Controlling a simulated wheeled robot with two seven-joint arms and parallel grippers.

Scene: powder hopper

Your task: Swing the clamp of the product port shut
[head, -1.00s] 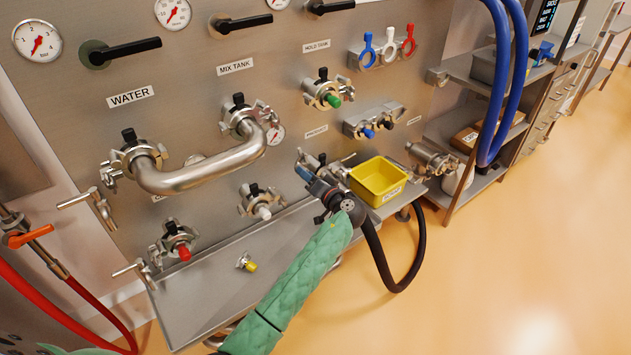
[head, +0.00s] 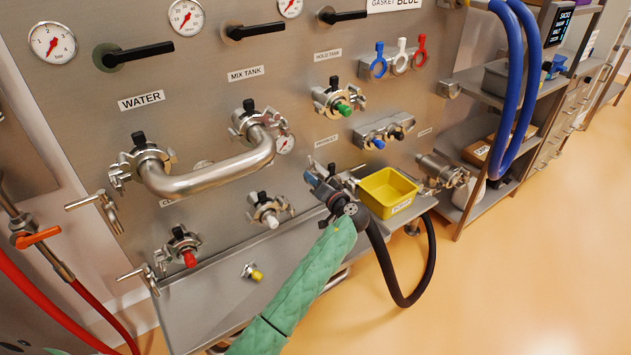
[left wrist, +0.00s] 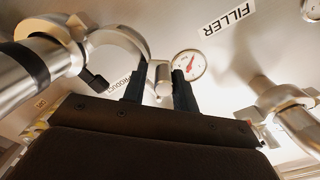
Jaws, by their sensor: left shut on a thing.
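The product port (head: 330,172) is on the steel panel under its small label, largely hidden behind my left gripper. My left gripper (head: 318,182) is at this port, its arm in a green sleeve reaching up from below. In the left wrist view, a curved metal half of the port's clamp (left wrist: 130,36) stands out in an arc beside a pipe end with a black knob. Its end lies between the two dark fingers of my left gripper (left wrist: 160,85), which are shut on it. How far the clamp stands from closed is hard to tell. My right gripper is not in view.
A yellow bin (head: 388,192) stands close to the right of my left gripper, with a black hose (head: 405,298) looping below. A bent steel pipe (head: 210,183) projects from the panel at left. Other ports surround the gripper. The floor at right is clear.

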